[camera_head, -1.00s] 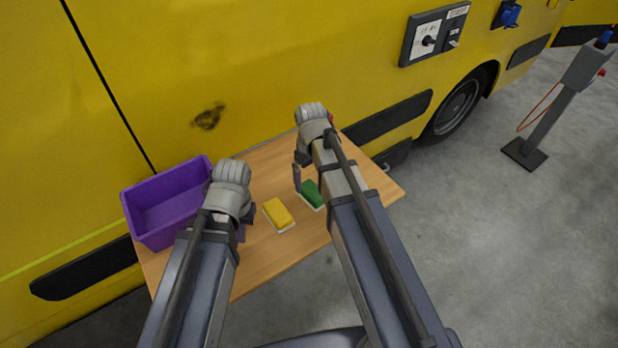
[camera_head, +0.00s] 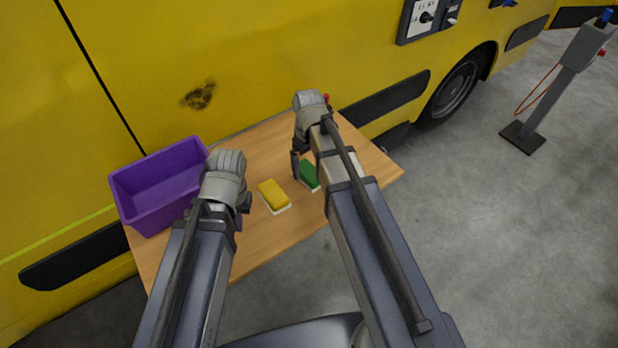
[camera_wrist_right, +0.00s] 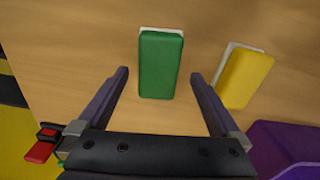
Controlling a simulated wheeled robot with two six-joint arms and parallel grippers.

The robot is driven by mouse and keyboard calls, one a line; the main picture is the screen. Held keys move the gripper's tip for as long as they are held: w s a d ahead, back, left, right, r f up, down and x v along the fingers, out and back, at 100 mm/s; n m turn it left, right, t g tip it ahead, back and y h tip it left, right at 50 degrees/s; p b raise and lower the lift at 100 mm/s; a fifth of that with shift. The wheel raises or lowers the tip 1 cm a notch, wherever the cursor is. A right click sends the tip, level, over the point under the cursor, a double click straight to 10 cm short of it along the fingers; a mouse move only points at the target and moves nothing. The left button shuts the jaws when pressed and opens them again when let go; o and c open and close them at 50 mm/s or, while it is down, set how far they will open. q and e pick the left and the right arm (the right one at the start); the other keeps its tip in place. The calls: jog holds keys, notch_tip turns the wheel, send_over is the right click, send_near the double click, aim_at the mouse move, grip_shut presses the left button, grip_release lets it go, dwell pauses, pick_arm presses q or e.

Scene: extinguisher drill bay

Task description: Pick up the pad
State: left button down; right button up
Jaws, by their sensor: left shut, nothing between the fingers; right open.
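A green pad (camera_head: 309,175) with a pale underside lies flat on the wooden table, beside my right gripper (camera_head: 297,165). In the right wrist view the green pad (camera_wrist_right: 161,64) lies ahead of and between the two open fingers (camera_wrist_right: 158,75), with no contact visible. A yellow pad (camera_head: 273,195) of the same kind lies to its left on the table; it also shows in the right wrist view (camera_wrist_right: 246,79). My left gripper (camera_head: 243,206) is shut and empty, between the yellow pad and the purple bin; its fingers are mostly hidden by the wrist.
The purple bin (camera_head: 125,191) stands at the table's left end. The wooden table (camera_head: 268,152) is against a yellow vehicle (camera_head: 262,60). A small red item (camera_wrist_right: 40,150) shows near the table's far edge. A grey post (camera_head: 547,100) stands on the floor at right.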

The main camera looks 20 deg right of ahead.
aim_at(241, 238)
pick_arm(q)
notch_tip(241, 238, down, 4)
jog(key=b, duration=0.2)
jog(key=shift+r+b, duration=0.25)
jog(key=shift+b, duration=0.05)
pick_arm(e)
notch_tip(241, 238, down, 4)
jog(key=shift+d+r, duration=0.1)
jog(key=shift+r, duration=0.2)
pick_arm(q)
jog(key=shift+r, duration=0.1)
pick_arm(e)
jog(key=c, duration=1.3)
